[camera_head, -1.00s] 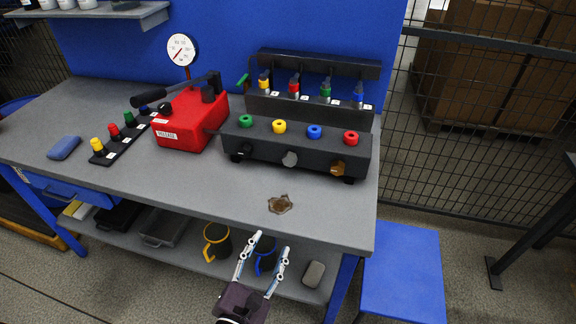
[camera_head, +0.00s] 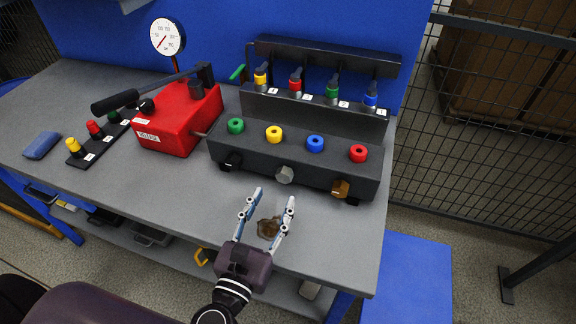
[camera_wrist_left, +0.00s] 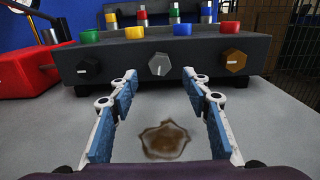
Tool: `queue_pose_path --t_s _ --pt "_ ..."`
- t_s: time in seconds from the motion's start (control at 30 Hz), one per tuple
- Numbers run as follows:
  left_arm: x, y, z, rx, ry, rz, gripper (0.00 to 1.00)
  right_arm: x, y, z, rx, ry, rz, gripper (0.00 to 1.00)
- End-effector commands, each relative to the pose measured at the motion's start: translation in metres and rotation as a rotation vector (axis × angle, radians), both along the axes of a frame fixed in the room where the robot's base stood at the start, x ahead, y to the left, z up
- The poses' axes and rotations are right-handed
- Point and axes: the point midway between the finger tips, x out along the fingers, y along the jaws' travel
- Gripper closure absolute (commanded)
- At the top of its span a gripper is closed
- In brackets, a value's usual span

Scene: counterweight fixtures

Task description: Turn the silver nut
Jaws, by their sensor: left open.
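The silver nut (camera_head: 284,174) sits on the front face of the dark manifold block (camera_head: 322,166), between a black nut (camera_head: 233,161) on the left and a brass nut (camera_head: 340,188) on the right. In the left wrist view the silver nut (camera_wrist_left: 159,64) shows a white mark and lies ahead, between my fingers in the picture. My left gripper (camera_head: 274,198) is open and empty. It is over the front part of the bench, short of the silver nut and not touching it. My right gripper is not in view.
A red pump box (camera_head: 178,118) with a black lever and a gauge (camera_head: 167,37) stands left of the block. Green, yellow, blue and red rings sit on the block's top. A brown stain (camera_head: 268,228) marks the grey bench (camera_head: 130,195). The bench front is clear.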

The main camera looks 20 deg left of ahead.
Motion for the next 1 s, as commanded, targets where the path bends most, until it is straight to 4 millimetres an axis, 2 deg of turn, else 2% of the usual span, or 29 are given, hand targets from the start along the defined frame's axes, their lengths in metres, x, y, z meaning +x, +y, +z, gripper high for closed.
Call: queue_pose_path --t_s 0.17,0.37,0.5,0.73,0.9,1.0 --pt "0.021 -0.001 0.005 0.001 -0.002 0.001 0.56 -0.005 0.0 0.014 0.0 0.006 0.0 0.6" --pt "0.052 -0.001 0.004 0.001 -0.002 0.001 0.56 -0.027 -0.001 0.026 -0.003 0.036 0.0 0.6" --pt "0.067 -0.002 0.002 0.002 0.0 0.001 0.56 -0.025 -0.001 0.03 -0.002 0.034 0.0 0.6" --pt "0.076 -0.003 -0.001 0.0 0.001 0.0 0.56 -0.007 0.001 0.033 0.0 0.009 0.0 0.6" --pt "0.076 -0.003 -0.001 0.0 0.001 0.0 0.56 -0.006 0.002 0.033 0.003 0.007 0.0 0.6" --pt "0.076 -0.003 -0.001 0.0 0.001 0.0 0.66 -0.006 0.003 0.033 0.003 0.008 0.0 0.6"
